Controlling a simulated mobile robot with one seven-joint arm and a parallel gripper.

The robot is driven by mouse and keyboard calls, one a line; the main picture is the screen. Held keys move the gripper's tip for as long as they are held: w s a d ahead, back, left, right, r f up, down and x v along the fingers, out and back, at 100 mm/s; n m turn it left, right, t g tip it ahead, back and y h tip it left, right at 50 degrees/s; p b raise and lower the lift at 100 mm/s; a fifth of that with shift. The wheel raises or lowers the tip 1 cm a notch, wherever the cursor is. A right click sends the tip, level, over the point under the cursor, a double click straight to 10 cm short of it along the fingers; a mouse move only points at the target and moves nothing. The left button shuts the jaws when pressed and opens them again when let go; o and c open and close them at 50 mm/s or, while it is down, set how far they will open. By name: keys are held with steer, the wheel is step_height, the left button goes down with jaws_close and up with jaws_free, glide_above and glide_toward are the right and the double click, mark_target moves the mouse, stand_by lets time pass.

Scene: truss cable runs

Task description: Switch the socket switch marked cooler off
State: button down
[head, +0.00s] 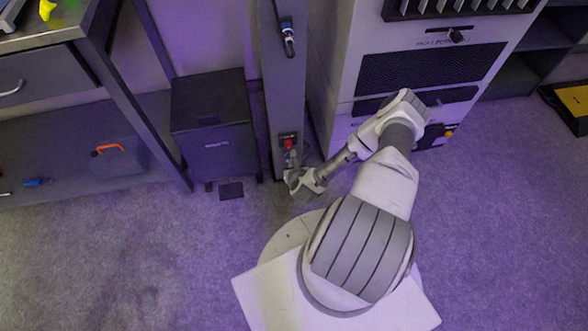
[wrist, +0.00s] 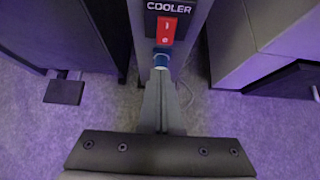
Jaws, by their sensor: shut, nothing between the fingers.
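The red rocker switch (wrist: 166,30) sits in a dark plate under the white word COOLER (wrist: 168,7) on a grey post. It also shows small and red in the head view (head: 288,143), low on the post. I cannot tell which way the rocker is tipped. A blue plug-like part (wrist: 161,59) is just below the switch. My gripper (wrist: 160,76) is shut and empty, its fingers pointing at the post below the switch and partly covering the blue part. Whether they touch it is unclear. In the head view my gripper (head: 292,164) is low in front of the post.
A dark bin-like box (head: 214,130) with a pedal stands left of the post, and a large grey cabinet (head: 425,70) stands close to its right. A thin cable (wrist: 187,93) hangs beside my fingers. Open carpet lies in front.

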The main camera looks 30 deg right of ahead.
mark_target(288, 144)
steer(key=w+d+f+b, duration=0.1)
steer(key=w+f+b, duration=0.1)
steer(key=w, duration=0.3)
steer(key=shift+w+d+f, duration=0.15)
steer(key=shift+w+d, duration=0.2)
